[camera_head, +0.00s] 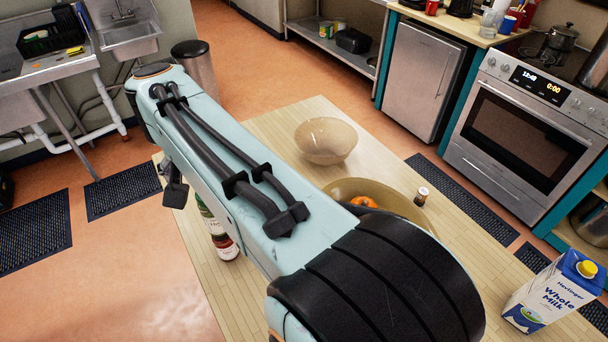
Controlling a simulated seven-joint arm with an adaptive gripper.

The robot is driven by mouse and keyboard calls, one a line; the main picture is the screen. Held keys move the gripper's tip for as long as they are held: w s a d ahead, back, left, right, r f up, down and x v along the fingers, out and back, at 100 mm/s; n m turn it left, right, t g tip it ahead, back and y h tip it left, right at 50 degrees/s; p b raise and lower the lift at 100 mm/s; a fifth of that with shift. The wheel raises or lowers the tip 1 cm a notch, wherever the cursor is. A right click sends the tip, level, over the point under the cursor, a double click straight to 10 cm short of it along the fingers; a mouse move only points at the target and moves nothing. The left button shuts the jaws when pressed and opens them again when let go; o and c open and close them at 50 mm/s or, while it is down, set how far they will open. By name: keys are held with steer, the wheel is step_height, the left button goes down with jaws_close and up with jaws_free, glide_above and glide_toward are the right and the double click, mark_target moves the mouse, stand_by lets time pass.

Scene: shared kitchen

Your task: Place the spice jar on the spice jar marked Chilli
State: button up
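A small spice jar (422,196) with a dark body and a pale label stands upright on the wooden table (285,117), right of the brown bowl. I cannot read its label, so I cannot tell whether it is the one marked Chilli. No second spice jar shows clearly. My arm crosses the middle of the view and hides much of the table. Of my gripper (175,192), only a dark part seems to show below the arm's far end, at the table's left edge. Its opening and anything it holds are hidden.
A brown bowl (345,188) with an orange item inside is partly behind my arm. A clear amber bowl (326,141) stands farther back. A milk carton (552,292) stands at right.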

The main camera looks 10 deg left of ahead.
steer(key=s+d+m+g+h, duration=0.1)
steer(key=s+d+m+h, duration=0.15)
steer(key=d, duration=1.85)
steer(key=s+d+f+m+g, duration=0.1)
steer(key=s+d+f, duration=0.2)
steer(key=s+d, duration=0.3)
steer(key=s+d+f+m+g, duration=0.2)
steer(key=s+d+f, duration=0.2)
steer(key=s, duration=0.6)
steer(key=d, duration=0.2)
steer(key=shift+s+d+f, duration=0.2)
steer(key=shift+d+f, duration=0.1)
